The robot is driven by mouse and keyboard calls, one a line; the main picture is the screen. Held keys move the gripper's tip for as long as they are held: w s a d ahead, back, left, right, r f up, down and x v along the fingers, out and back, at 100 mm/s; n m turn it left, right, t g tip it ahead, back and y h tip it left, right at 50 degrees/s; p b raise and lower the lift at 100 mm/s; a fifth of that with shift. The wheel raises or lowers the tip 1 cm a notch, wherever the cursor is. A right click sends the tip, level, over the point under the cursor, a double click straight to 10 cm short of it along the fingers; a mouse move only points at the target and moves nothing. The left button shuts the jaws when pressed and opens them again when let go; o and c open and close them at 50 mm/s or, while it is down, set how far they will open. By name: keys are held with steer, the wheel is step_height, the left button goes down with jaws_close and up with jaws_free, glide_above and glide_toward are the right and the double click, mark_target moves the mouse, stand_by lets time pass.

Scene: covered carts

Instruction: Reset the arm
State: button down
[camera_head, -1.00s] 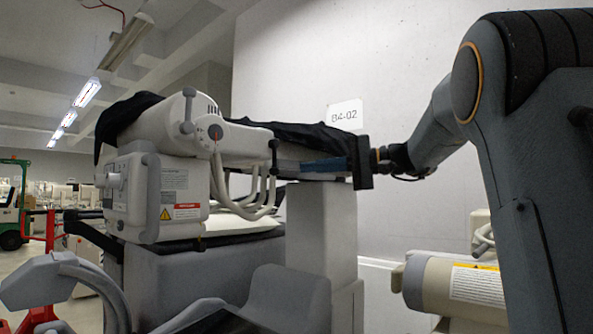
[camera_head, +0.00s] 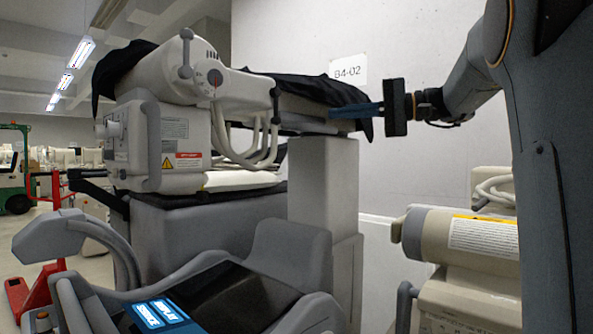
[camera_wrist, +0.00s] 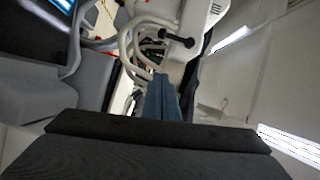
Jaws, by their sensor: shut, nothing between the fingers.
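My gripper (camera_head: 334,112) is the pair of blue fingers on a dark block at the end of my arm, pointing left in the head view. The fingers lie together with nothing held. They overlap the right end of the black cover (camera_head: 300,86) draped on the white cart machine; I cannot tell whether they touch it. In the wrist view my gripper (camera_wrist: 161,76) shows as two blue fingers side by side, pointing toward the machine's white hoses and body.
The white machine (camera_head: 180,150) with pale hoses (camera_head: 245,150) stands left of my gripper. A grey console with a lit screen (camera_head: 158,312) is in front. A beige cylinder unit (camera_head: 465,235) stands at lower right. A wall with label 84-02 (camera_head: 348,69) is behind.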

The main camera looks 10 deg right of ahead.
steer(key=shift+f, duration=0.1)
steer(key=s+a+f+m+g+h, duration=0.1)
steer(key=s+a+f+g+h, duration=0.15)
steer(key=f, duration=0.85)
steer(key=s+a+f+g+h, duration=0.15)
steer(key=a+f, duration=0.25)
steer(key=f, duration=0.6)
steer(key=s+a+f+m+g+h, duration=0.1)
steer(key=a+f+h, duration=0.2)
steer(key=f, duration=0.8)
steer(key=s+f+n+g+h, duration=0.3)
steer(key=s+f+n+h, duration=0.3)
steer(key=s+f, duration=1.6)
steer(key=shift+f+n+g+h, duration=0.3)
steer(key=shift+f+h, duration=0.5)
steer(key=shift+h, duration=0.1)
steer(key=shift+s+d, duration=0.1)
steer(key=shift+d, duration=0.05)
